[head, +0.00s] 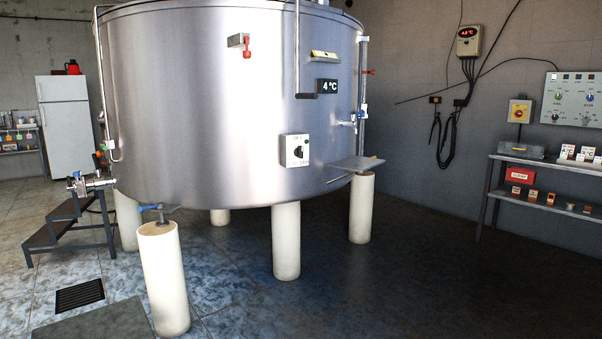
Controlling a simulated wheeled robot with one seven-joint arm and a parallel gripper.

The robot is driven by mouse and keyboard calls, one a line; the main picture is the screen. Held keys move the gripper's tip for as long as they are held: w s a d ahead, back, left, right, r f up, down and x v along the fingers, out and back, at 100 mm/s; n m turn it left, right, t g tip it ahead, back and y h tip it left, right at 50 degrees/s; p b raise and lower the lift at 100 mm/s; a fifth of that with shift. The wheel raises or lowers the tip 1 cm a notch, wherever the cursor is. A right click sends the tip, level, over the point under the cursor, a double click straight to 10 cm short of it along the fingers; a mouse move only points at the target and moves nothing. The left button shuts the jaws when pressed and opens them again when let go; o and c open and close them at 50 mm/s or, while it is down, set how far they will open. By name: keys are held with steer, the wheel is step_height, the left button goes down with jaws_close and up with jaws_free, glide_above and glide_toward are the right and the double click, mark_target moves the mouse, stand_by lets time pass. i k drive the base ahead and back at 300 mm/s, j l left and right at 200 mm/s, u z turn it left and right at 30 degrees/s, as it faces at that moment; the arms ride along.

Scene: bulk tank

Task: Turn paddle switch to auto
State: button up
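The paddle switch appears to be the black knob (298,151) on a white switch box (290,159) low on the front of the steel bulk tank (220,110). The black knob looks tilted. The lettering on the box is too small to read, so I cannot tell which position it points to. My gripper is not in view.
The tank stands on several pale round legs (286,240). A small metal shelf (356,163) juts out right of the switch box. Steps (68,228) stand at left, and a rack (545,178) and control panel (572,98) at right.

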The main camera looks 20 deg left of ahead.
mark_target(298, 152)
steer(key=i+u, duration=0.15)
steer(key=u, duration=0.25)
steer(key=i+l+u, duration=0.1)
steer(key=u, duration=0.3)
steer(key=i+l, duration=0.15)
steer(key=i, duration=0.3)
steer(key=i+l, duration=0.1)
steer(key=i, duration=0.3)
